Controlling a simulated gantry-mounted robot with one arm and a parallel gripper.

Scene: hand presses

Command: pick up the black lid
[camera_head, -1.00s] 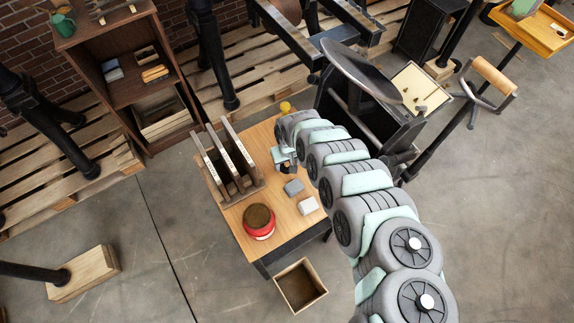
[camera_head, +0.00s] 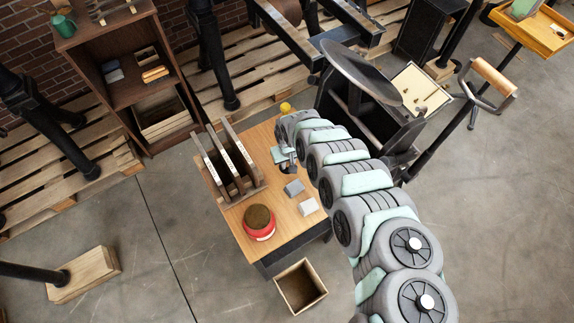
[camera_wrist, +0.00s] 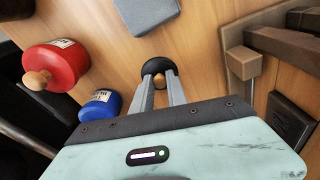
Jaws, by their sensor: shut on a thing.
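The black lid (camera_wrist: 157,65) is round and dark, with a small wooden knob. In the wrist view it sits at the ends of my gripper's fingers. My gripper (camera_wrist: 160,82) is shut on it, with one finger on each side of the knob. In the head view my gripper (camera_head: 286,160) is low over the wooden table (camera_head: 283,229), right of the upright wooden rack. The lid is mostly hidden there, and I cannot tell whether it is clear of the table.
A red tin (camera_wrist: 55,66) and a blue tin (camera_wrist: 100,106) stand left of my fingers in the wrist view. A grey block (camera_wrist: 146,12) lies ahead. A wooden rack (camera_head: 228,165) stands on the table. An open box (camera_head: 300,286) is on the floor below.

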